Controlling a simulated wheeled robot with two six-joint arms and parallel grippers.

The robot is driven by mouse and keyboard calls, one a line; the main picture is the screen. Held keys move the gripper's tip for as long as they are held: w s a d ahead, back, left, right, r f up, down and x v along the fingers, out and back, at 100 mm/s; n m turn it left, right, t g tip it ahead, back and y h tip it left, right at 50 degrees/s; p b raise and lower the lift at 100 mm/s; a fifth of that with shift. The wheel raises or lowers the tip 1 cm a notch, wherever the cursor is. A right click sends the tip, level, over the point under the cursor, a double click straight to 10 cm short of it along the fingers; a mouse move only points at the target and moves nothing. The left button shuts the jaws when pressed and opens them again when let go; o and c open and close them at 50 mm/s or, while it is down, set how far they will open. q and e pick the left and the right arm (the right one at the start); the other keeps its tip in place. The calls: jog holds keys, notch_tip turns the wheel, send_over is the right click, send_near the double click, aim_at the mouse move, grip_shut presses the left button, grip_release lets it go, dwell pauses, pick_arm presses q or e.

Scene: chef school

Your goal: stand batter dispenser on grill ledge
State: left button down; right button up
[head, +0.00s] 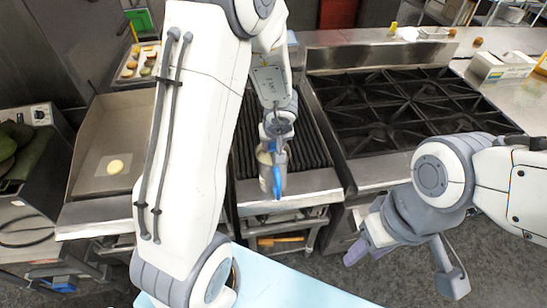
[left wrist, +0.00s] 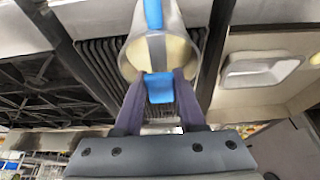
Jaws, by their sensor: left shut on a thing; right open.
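The batter dispenser (head: 265,172) is a pale, cup-like vessel with a blue handle. In the head view it is upright or nearly so at the front of the grill, over the metal grill ledge (head: 312,184). I cannot tell whether its base touches the ledge. My left gripper (head: 279,150) is shut on its blue handle. In the left wrist view the gripper (left wrist: 158,100) has its fingers on either side of the handle, with the dispenser (left wrist: 143,58) just beyond. My right gripper (head: 405,262) is open and empty, low at the right.
The dark ribbed grill (head: 246,150) lies behind the ledge. A griddle (head: 92,140) with a pale round pancake (head: 115,167) stands to the left, a burner stove (head: 375,140) to the right. A light blue surface (head: 270,280) lies in front. My left arm hides part of the griddle and grill.

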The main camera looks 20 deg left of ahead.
aim_at(273, 153)
pick_arm(q)
jog(key=shift+w+a+f, duration=0.1)
jog(key=shift+w+a, duration=0.05)
notch_tip(273, 153, down, 4)
jog(key=b, duration=0.3)
jog(key=shift+b, duration=0.35)
jog(key=shift+f, duration=0.1)
jog(key=c, duration=0.5)
grip_release()
jog(key=shift+r, duration=0.25)
jog(key=p+v, duration=0.7)
jog(key=v, duration=0.3)
jog(key=shift+r+p, duration=0.35)
jog(key=shift+s+d+r+p, duration=0.25)
jog(key=shift+s+r+p, duration=0.1)
jog(key=shift+s+r, duration=0.1)
